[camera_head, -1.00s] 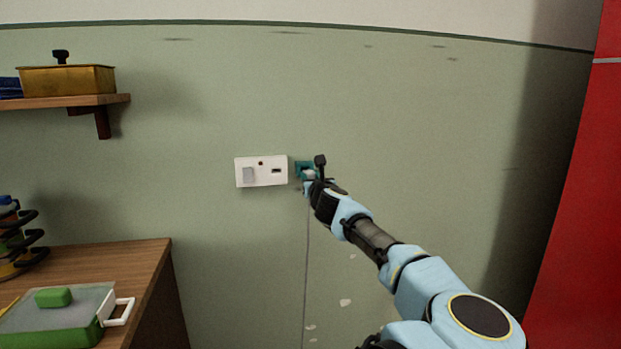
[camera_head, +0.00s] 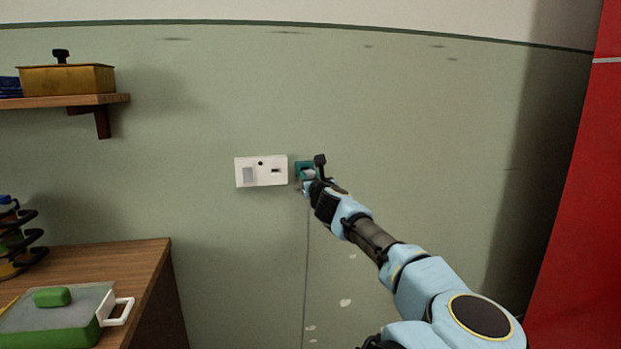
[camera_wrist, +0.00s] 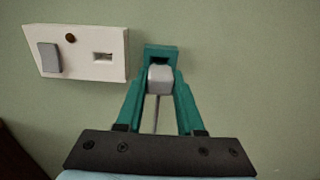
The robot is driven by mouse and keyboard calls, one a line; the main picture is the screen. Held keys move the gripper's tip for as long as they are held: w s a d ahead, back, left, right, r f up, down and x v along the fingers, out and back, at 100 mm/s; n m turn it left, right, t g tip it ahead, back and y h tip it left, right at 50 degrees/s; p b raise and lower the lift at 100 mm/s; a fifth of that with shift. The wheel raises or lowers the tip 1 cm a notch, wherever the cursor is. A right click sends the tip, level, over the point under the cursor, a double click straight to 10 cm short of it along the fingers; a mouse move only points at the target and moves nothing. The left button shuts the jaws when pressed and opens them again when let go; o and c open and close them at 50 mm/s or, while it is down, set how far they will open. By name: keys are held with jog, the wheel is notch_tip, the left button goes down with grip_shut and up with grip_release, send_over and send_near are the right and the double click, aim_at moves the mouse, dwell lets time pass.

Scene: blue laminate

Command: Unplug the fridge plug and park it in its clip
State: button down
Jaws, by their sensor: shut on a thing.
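The pale grey plug (camera_wrist: 160,80) is between the fingers of my gripper (camera_wrist: 160,88), which is shut on it. In the head view the plug (camera_head: 309,174) is small and partly covered by my gripper (camera_head: 309,181). The teal clip (camera_wrist: 152,49) is on the wall right behind the plug, and the plug overlaps its lower part. I cannot tell whether the plug sits inside it. The clip also shows in the head view (camera_head: 300,166). The white wall socket plate (camera_head: 262,171) is just left of the clip, with its outlet slot uncovered. A thin cord (camera_head: 306,260) hangs down from the plug.
A wooden shelf (camera_head: 70,102) with a brass-coloured box (camera_head: 67,80) is on the wall at upper left. A wooden counter (camera_head: 135,257) with a green-and-grey container (camera_head: 60,320) is at lower left. A red surface (camera_head: 580,200) stands at right. The wall around the clip is clear.

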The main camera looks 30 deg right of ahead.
aim_at(308, 173)
jog(key=shift+b+x, duration=0.3)
jog(key=shift+x, duration=1.5)
dwell(0.4)
jog(key=shift+c, duration=2.2)
grip_release()
jog(key=b+v, duration=0.2)
jog(key=v, duration=0.8)
jog(key=shift+s, duration=0.4)
